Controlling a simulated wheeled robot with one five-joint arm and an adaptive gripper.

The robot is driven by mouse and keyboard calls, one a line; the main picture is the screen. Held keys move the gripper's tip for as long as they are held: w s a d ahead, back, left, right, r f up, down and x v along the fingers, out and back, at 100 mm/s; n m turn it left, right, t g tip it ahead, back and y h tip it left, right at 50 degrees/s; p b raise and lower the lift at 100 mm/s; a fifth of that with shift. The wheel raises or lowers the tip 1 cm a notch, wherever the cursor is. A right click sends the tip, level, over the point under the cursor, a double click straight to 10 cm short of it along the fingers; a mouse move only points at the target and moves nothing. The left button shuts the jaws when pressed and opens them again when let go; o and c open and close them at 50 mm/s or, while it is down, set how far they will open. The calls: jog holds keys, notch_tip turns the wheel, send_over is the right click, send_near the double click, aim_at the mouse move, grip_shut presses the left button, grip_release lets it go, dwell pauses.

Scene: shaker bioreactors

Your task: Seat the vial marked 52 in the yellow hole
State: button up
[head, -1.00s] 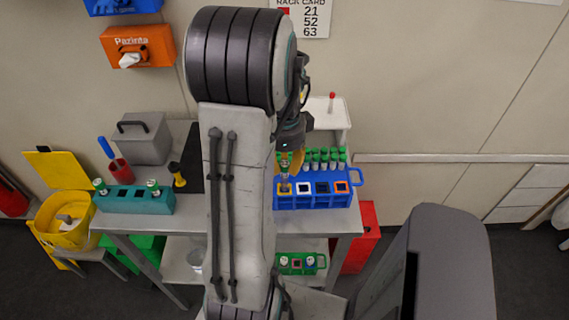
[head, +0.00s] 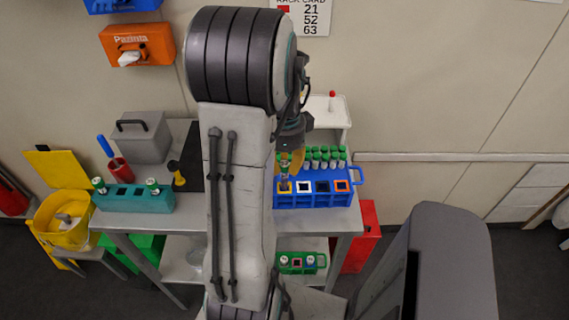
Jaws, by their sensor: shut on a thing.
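The blue rack (head: 318,202) stands on the grey table, with square holes rimmed in yellow, white, dark and orange along its front row. The yellow hole (head: 285,188) is at its left end. My gripper (head: 290,161), with orange-yellow fingers, is over that end of the rack, partly behind my arm. It is shut on a clear vial (head: 284,174), which is roughly upright at the yellow hole. I cannot tell how deep its lower end sits. The vial's number is too small to read.
Several green-capped vials (head: 324,156) stand behind the front row. A teal rack (head: 135,200) with two vials stands at the left. A red cup (head: 120,171) and grey box (head: 140,140) are behind it. A green rack (head: 300,264) sits on the lower shelf.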

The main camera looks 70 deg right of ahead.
aim_at(285, 177)
jog(key=shift+f+b, duration=2.15)
jog(key=shift+f, duration=0.35)
dwell(2.9)
jog(key=o, duration=0.9)
jog(key=shift+r, duration=0.15)
notch_tip(285, 177, up, 12)
jog(key=shift+f, duration=0.1)
dwell(0.6)
